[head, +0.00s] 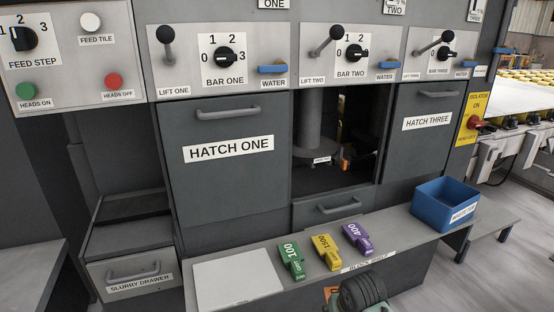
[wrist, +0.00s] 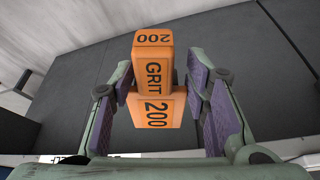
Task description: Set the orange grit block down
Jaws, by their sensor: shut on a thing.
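The orange grit block (wrist: 155,98), marked GRIT 200, is held between the two purple-padded fingers of my gripper (wrist: 160,80) in the wrist view. My gripper is shut on it. In the head view only a small orange part of the block (head: 330,293) shows at the bottom edge, beside my dark wrist. The block shelf (head: 388,258) lies just beyond it. I cannot tell the height of the block against the shelf.
Green (head: 291,260), yellow (head: 326,252) and purple (head: 357,238) grit blocks stand in a row on the shelf. A pale flat plate (head: 237,280) lies to their left, a blue bin (head: 445,204) to their right. Behind, the hatch two opening (head: 325,180) is open.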

